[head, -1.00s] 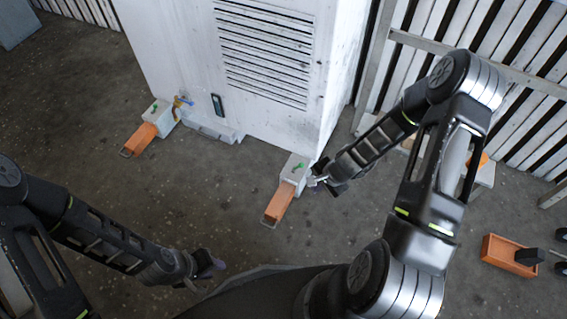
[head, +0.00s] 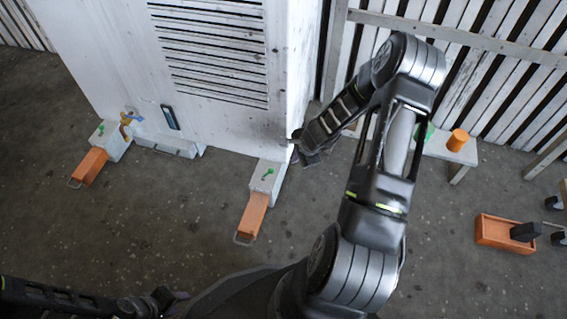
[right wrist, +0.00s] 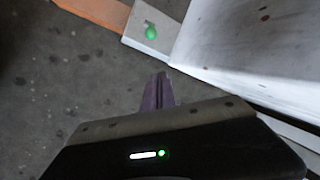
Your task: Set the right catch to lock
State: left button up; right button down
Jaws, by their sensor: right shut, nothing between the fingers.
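The right catch is a pale block with a green lever (head: 268,173) on top and an orange handle (head: 251,218) reaching toward me. It sits at the front right foot of the white housing (head: 215,125). In the right wrist view the green lever (right wrist: 152,33) shows at the top, apart from my fingers. My right gripper (head: 297,148) is by the housing's right corner, just beyond the catch. In the wrist view its fingertips (right wrist: 161,76) are together and empty. My left gripper (head: 170,296) is low in the picture, away from the housing; its fingers are too unclear to read.
A similar block with a green lever (head: 101,130) and orange handle (head: 89,168) stands at the left foot. A bench (head: 462,153) with an orange cylinder (head: 457,140) stands right of my arm. An orange tray (head: 492,236) lies farther right. The floor in front is clear.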

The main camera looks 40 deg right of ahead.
aim_at(268, 173)
jog(key=b+x, duration=0.4)
jog(key=x, duration=0.6)
jog(key=a, duration=0.1)
jog(key=a+r, duration=0.2)
jog(key=shift+w+a, duration=0.2)
jog(key=shift+a, duration=0.1)
